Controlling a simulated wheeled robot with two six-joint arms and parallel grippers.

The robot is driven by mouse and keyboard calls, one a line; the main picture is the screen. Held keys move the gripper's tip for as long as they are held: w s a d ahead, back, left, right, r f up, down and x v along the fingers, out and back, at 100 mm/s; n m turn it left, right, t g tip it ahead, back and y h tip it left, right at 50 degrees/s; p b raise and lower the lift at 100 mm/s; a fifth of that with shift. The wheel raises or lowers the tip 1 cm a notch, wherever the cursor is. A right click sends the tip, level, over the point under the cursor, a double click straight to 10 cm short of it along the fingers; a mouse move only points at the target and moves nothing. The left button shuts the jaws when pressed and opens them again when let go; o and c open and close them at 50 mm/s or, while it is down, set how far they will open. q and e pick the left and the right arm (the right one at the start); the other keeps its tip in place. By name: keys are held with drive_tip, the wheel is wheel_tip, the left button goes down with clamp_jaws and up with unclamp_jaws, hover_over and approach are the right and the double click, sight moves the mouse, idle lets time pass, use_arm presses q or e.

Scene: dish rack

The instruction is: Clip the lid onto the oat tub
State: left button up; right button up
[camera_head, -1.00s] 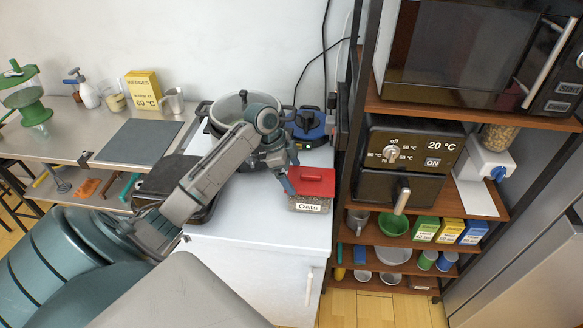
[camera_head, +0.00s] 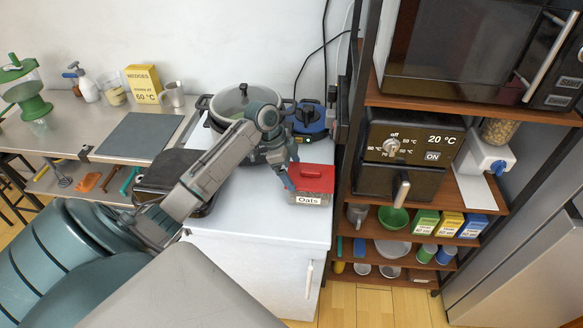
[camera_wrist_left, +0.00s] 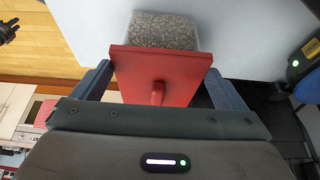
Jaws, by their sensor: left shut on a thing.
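The oat tub (camera_head: 296,197) is a clear box of oats with a white "Oats" label, standing near the right end of the white counter. The red lid (camera_head: 313,179) with a raised handle lies over its top; I cannot tell if it is clipped. My left gripper (camera_head: 291,177) reaches it from the left. In the left wrist view my left gripper (camera_wrist_left: 158,75) is shut on the lid (camera_wrist_left: 185,72), one finger at each side, with the handle between them. The oats (camera_wrist_left: 162,30) show past the lid's edge.
A pot (camera_head: 246,105) with a glass lid stands behind my left forearm. A blue appliance (camera_head: 309,122) sits behind the tub. A shelf rack with an air fryer (camera_head: 405,155) rises close on the right. The counter in front of the tub (camera_head: 270,222) is clear.

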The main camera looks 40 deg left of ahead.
use_arm(q)
drive_tip(key=shift+f, duration=0.2)
drive_tip(key=shift+f, duration=0.65)
idle(0.8)
drive_tip(key=o, duration=0.6)
wheel_tip(320, 180, up, 7)
drive_tip(key=p, duration=0.6)
drive_tip(key=shift+r+p, duration=0.1)
drive_tip(key=shift+p, duration=0.3)
